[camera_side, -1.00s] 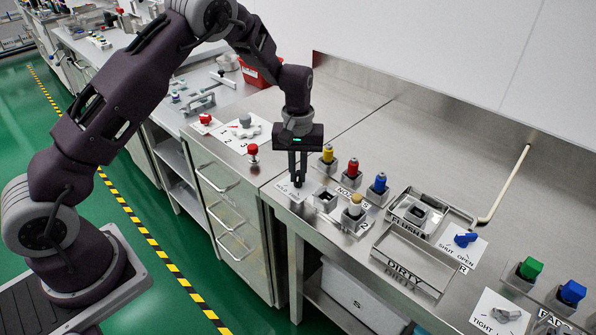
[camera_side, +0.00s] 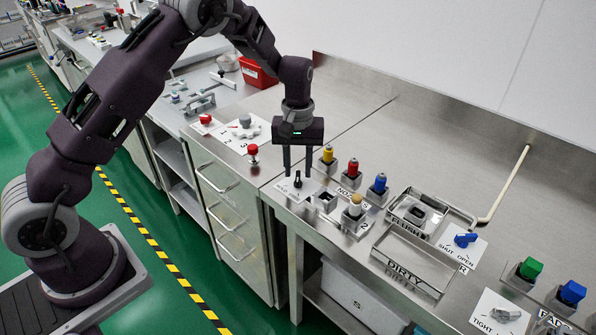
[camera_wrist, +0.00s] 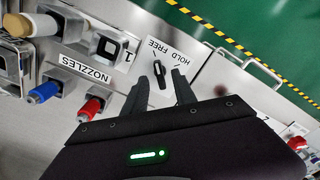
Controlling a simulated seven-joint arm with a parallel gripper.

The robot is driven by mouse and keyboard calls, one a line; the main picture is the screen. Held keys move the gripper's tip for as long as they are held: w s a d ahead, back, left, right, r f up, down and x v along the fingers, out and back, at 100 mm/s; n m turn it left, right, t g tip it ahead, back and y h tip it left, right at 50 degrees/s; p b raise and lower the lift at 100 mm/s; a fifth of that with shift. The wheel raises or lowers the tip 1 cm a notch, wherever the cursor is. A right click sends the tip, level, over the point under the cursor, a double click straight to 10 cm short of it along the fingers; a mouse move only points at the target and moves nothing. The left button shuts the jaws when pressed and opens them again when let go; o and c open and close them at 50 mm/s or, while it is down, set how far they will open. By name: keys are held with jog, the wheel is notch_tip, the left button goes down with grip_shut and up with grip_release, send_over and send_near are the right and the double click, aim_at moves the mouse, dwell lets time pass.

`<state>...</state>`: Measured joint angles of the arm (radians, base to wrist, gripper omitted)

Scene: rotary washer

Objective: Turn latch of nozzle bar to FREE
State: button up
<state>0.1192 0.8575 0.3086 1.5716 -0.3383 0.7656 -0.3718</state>
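The nozzle bar latch (camera_side: 297,182) is a small black upright handle on a white plate marked HOLD and FREE, at the left end of the nozzle area. In the wrist view the black latch (camera_wrist: 160,74) shows between the two fingertips, below the lettering. I cannot tell for sure which word it points to. My gripper (camera_side: 298,175) points straight down over the latch. Its fingers are apart, one on each side, with nothing held between them. In the wrist view my gripper (camera_wrist: 160,80) also shows open.
Beside the latch is a NOZZLES holder with a tan-topped nozzle (camera_side: 356,203). Yellow (camera_side: 328,154), red (camera_side: 353,168) and blue (camera_side: 380,183) nozzles stand behind. A red knob (camera_side: 252,152) is to the left. The steel bench behind is clear.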

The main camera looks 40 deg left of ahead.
aim_at(298, 176)
notch_tip(298, 176, up, 5)
jog(key=shift+r, duration=0.2)
jog(key=s+d+r+m+t+h, duration=0.1)
jog(key=s+d+r+m+t, duration=0.15)
jog(key=s+r, duration=1.15)
jog(key=s+r+m+t, duration=0.1)
jog(key=s+r+m, duration=0.1)
jog(key=s, duration=0.7)
jog(key=s+r+m+t+y, duration=0.1)
jog(key=s+m+t, duration=0.1)
jog(key=s, duration=0.7)
jog(key=shift+d+r+m, duration=0.3)
jog(key=shift+r+m, duration=0.1)
jog(key=shift+m, duration=0.45)
